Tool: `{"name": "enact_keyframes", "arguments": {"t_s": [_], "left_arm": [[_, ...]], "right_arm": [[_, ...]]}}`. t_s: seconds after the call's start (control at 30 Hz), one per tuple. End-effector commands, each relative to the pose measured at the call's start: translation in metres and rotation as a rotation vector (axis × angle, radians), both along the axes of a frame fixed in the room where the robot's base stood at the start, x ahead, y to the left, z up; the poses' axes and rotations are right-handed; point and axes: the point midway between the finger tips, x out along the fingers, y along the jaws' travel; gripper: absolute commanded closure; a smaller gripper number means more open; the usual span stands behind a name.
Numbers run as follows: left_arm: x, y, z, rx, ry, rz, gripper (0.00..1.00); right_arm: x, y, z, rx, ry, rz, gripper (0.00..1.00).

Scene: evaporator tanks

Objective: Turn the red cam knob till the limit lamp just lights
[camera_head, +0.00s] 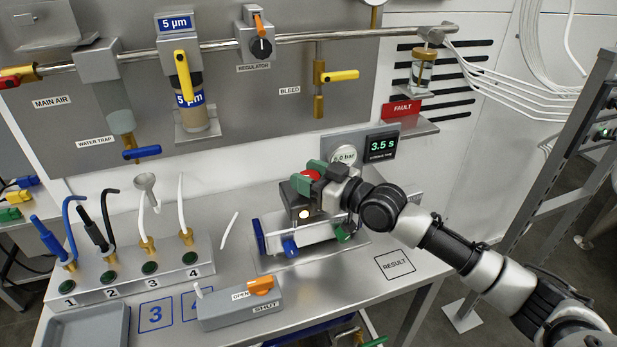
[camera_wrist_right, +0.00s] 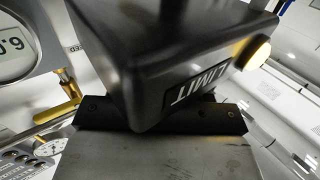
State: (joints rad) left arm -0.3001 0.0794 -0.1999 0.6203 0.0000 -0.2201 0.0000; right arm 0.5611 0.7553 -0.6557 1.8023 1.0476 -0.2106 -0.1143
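The red cam knob (camera_head: 311,175) sits on top of a dark box on the bench fixture and is partly covered by my right gripper. My right gripper (camera_head: 309,176) has a green fingertip on each side of the knob, with red filling the gap between them. The limit lamp (camera_head: 304,214) on the box front looks pale and bright. In the right wrist view the lamp (camera_wrist_right: 254,52) glows yellow beside the LIMIT label (camera_wrist_right: 203,82) on the black box (camera_wrist_right: 150,45). The knob and fingertips are out of that view. My left gripper is not in view.
A round 6.0 bar gauge (camera_head: 343,157) and a timer display (camera_head: 382,146) reading 3.5 s stand just behind the gripper. The fixture has a blue knob (camera_head: 290,248). A grey block with an orange lever (camera_head: 260,286) lies in front. The bench by the RESULT mark (camera_head: 395,264) is clear.

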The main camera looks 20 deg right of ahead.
Motion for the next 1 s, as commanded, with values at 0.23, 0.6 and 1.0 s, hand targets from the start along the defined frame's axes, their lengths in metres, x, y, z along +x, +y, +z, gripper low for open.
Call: {"name": "enact_keyframes", "arguments": {"t_s": [0.23, 0.6, 1.0], "left_arm": [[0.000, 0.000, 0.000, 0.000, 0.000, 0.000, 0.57], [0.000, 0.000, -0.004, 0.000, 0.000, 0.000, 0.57], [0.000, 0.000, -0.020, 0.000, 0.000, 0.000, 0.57]], "right_arm": [[0.000, 0.000, 0.001, 0.001, -0.001, -0.001, 0.26], [-0.011, -0.010, -0.002, -0.002, 0.000, -0.002, 0.26], [-0.068, -0.054, -0.003, -0.005, 0.001, -0.001, 0.26]]}}
